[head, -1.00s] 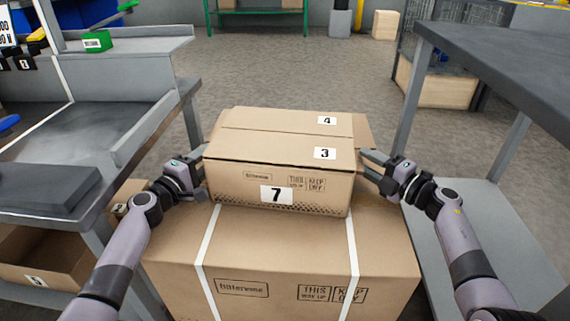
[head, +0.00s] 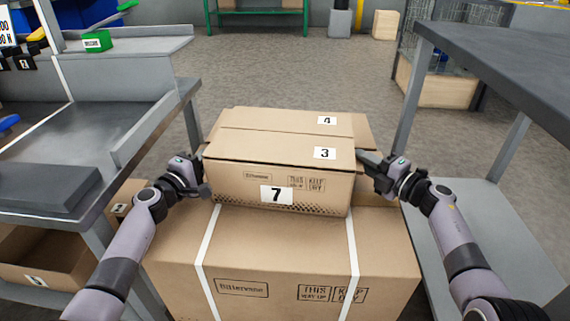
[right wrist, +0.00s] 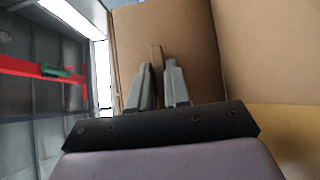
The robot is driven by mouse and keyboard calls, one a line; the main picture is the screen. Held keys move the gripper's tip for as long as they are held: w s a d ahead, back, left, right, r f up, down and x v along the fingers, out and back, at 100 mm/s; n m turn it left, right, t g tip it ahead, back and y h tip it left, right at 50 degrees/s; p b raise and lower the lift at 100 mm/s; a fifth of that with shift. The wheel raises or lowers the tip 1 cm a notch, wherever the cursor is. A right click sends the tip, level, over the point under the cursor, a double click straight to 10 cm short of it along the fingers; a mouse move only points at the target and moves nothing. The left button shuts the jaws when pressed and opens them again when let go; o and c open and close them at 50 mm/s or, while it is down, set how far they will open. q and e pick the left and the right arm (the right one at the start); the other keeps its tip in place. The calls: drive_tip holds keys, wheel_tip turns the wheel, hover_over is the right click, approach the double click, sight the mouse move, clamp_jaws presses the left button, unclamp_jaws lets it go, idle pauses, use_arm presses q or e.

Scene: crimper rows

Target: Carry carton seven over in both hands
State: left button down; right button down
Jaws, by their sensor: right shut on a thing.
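Carton seven (head: 235,182) is a brown box with a 7 label on its front. It sits on a larger strapped carton (head: 275,255). Labels 3 and 4 show on the brown tops above and behind the 7. My right gripper (head: 364,157) is at its upper right edge. In the right wrist view its two fingers (right wrist: 162,75) close on a thin strip of brown cardboard. My left gripper (head: 203,172) is beside the carton's left side. Its fingertips are too small and partly hidden to tell their opening.
A grey workbench (head: 150,105) stands close on the left, and a dark table (head: 510,70) stands close on the right. An open carton (head: 50,255) is at the lower left. Grey floor (head: 290,65) is clear beyond the cartons.

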use_arm(q)
drive_tip(key=shift+r, duration=0.35)
use_arm(e)
drive_tip(key=shift+r, duration=0.4)
